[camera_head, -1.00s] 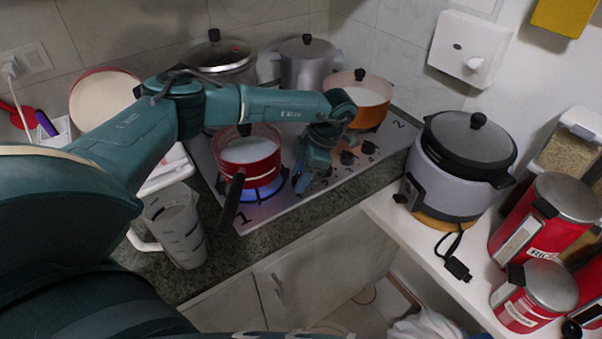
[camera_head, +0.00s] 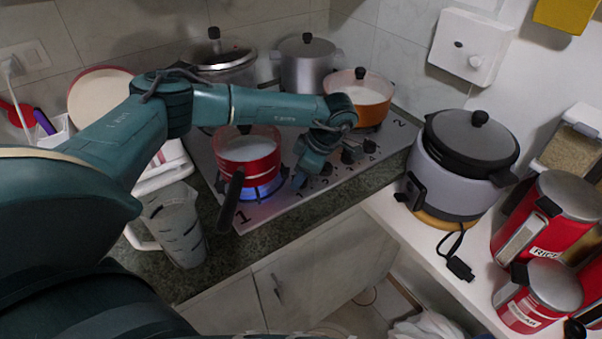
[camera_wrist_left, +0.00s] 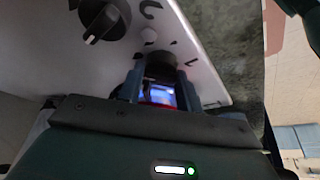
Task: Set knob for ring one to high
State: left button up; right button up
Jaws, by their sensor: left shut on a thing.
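The white stovetop (camera_head: 283,203) carries a row of dark knobs along its right side. In the head view my left gripper (camera_head: 300,181) points down at the nearest knob, which it hides. In the left wrist view the fingers of my left gripper (camera_wrist_left: 160,88) are shut on a dark knob (camera_wrist_left: 160,66), one on each side. A neighbouring knob (camera_wrist_left: 105,19) with a white pointer line stands free. A blue flame (camera_head: 262,190) burns under the red pot (camera_head: 247,149) on the front ring, near the mark 1. My right gripper is not in view.
The red pot's dark handle (camera_head: 232,203) sticks out over the front edge. An orange pot (camera_head: 367,107) and a silver pot (camera_head: 308,70) stand at the back. A measuring jug (camera_head: 175,225) stands at left, a rice cooker (camera_head: 455,175) at right.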

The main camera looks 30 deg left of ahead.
pick_arm(q)
jog(key=o, duration=1)
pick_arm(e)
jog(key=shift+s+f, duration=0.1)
pick_arm(q)
jog(key=b+v, duration=0.2)
jog(key=v, duration=1.1)
jog(key=shift+b, duration=0.3)
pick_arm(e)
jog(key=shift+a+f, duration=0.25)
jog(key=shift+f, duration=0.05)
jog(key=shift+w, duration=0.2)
